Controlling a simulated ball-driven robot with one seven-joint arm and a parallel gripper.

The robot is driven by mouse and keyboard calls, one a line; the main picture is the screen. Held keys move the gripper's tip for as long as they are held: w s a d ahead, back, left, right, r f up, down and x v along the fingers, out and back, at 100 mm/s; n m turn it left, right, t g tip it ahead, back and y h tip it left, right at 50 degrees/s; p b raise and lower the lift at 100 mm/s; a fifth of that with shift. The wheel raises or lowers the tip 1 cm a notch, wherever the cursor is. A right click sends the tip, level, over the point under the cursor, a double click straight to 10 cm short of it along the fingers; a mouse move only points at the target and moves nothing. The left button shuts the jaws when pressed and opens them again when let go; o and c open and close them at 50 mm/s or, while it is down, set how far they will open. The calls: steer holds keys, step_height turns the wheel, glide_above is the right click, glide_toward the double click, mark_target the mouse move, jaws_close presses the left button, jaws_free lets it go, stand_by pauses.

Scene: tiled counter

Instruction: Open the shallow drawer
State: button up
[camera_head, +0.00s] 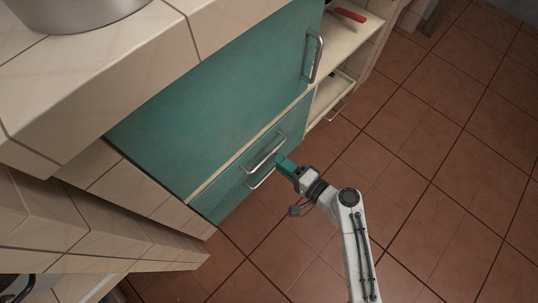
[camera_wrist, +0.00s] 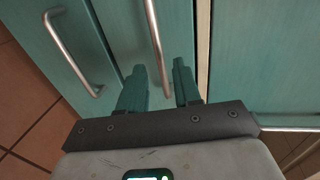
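Below a large teal door, two teal drawer fronts sit close together, each with a metal bar handle. The upper, narrow front (camera_wrist: 115,22) looks like the shallow drawer and appears closed. Its handle (camera_wrist: 153,38) also shows in the head view (camera_head: 266,151). The lower front's handle (camera_head: 262,178) shows at the left in the wrist view (camera_wrist: 72,55). My gripper (camera_head: 280,160) is at the right end of these handles. In the wrist view its teal fingers (camera_wrist: 159,70) are apart, with the upper handle's bar showing between them and gaps on both sides. Contact cannot be told.
The large teal door (camera_head: 215,95) has a handle (camera_head: 314,57). To its right, an open compartment (camera_head: 345,40) holds a red-handled item (camera_head: 350,14), with a drawer (camera_head: 328,98) below. A metal pot (camera_head: 75,12) stands on the tiled counter (camera_head: 110,65). The tiled floor (camera_head: 430,150) at right is clear.

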mark_target(269, 154)
steer(key=b+x, duration=0.1)
steer(key=x, duration=0.5)
steer(key=shift+s, duration=0.1)
jaws_close()
stand_by(0.4)
